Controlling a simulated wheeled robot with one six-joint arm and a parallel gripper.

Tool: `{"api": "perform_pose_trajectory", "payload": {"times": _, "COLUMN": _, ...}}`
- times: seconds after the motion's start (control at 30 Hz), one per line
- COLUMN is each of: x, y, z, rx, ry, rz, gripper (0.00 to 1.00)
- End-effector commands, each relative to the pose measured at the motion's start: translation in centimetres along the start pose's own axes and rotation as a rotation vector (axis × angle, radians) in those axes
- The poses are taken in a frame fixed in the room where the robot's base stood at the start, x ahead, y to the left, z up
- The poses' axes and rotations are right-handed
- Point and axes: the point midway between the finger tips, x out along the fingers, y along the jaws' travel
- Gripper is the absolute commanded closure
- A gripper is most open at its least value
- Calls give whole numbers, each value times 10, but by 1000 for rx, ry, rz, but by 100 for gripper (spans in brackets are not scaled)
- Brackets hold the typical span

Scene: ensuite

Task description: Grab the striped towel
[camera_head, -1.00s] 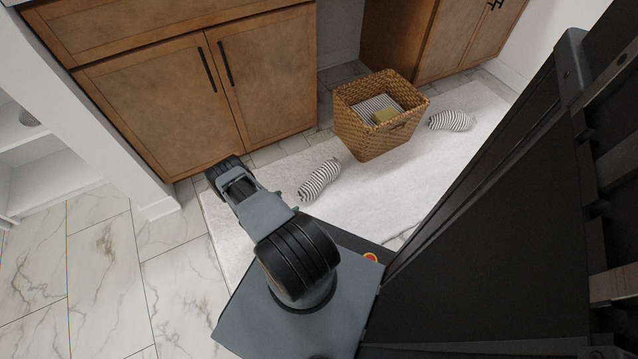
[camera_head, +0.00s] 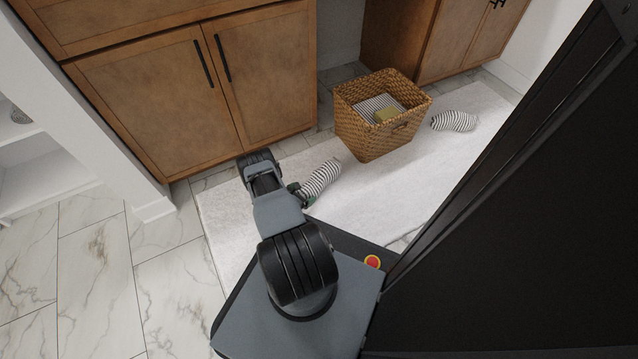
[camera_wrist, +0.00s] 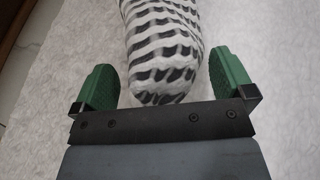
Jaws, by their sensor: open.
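A rolled striped towel (camera_head: 322,179), white with dark stripes, lies on the white rug beside my arm. In the wrist view the towel (camera_wrist: 162,45) runs up from between my fingers. My gripper (camera_wrist: 162,88) is open, with one green finger on each side of the towel's near end and a gap at each side. In the head view my gripper (camera_head: 300,194) is partly hidden by my arm at the towel's near end. A second striped towel (camera_head: 454,121) lies on the rug right of the basket. Another striped cloth (camera_head: 378,104) is inside the basket.
A woven basket (camera_head: 375,143) stands on the white rug (camera_head: 370,200) between the two rolled towels and also holds a yellowish item (camera_head: 389,115). Wooden cabinets (camera_head: 165,105) line the back. Marble floor (camera_head: 100,270) is clear at left.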

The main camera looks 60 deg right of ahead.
Motion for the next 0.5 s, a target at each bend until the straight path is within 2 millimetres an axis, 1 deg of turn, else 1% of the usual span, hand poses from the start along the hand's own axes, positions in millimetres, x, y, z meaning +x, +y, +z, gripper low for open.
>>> {"api": "perform_pose_trajectory", "payload": {"times": 0.23, "x": 1, "y": 0, "z": 1, "rx": 0, "ry": 0, "rz": 0, "gripper": 1}}
{"api": "perform_pose_trajectory", "payload": {"times": 0.5, "x": 0, "y": 0, "z": 1, "rx": 0, "ry": -1, "rz": 0, "gripper": 27}}
